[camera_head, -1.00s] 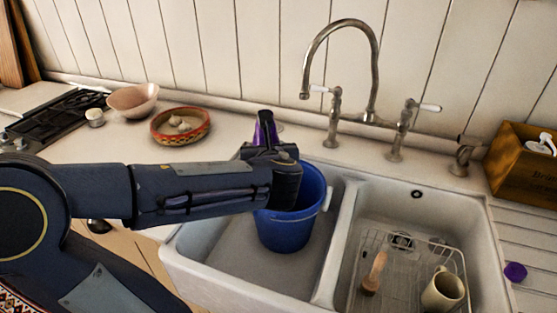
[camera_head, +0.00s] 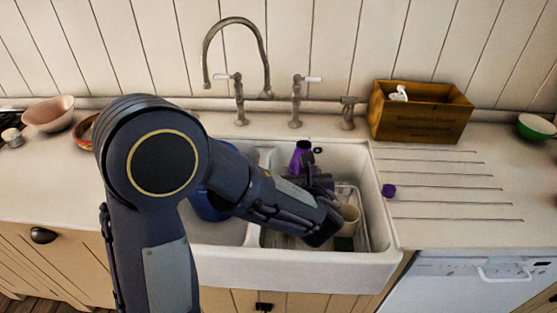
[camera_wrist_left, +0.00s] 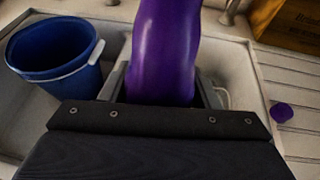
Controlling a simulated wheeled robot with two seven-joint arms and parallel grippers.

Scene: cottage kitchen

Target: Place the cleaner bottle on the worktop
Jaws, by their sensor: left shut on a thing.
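The purple cleaner bottle (camera_head: 301,156) shows above my left gripper (camera_head: 322,187), over the right basin of the sink. In the left wrist view the bottle (camera_wrist_left: 165,50) stands between the jaws of my left gripper (camera_wrist_left: 165,90), which is shut on it. The bottle's lower part is hidden by the gripper. The pale worktop (camera_head: 450,165) lies to the right of the sink, with drain grooves cut in it. My right gripper is not in view.
The white double sink (camera_head: 300,265) holds a blue bucket (camera_wrist_left: 55,50) in its left basin and a rack with a mug (camera_head: 350,218) in its right basin. A purple cap (camera_head: 389,190) lies on the worktop beside the sink. A wooden crate (camera_head: 420,112) stands behind the grooves.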

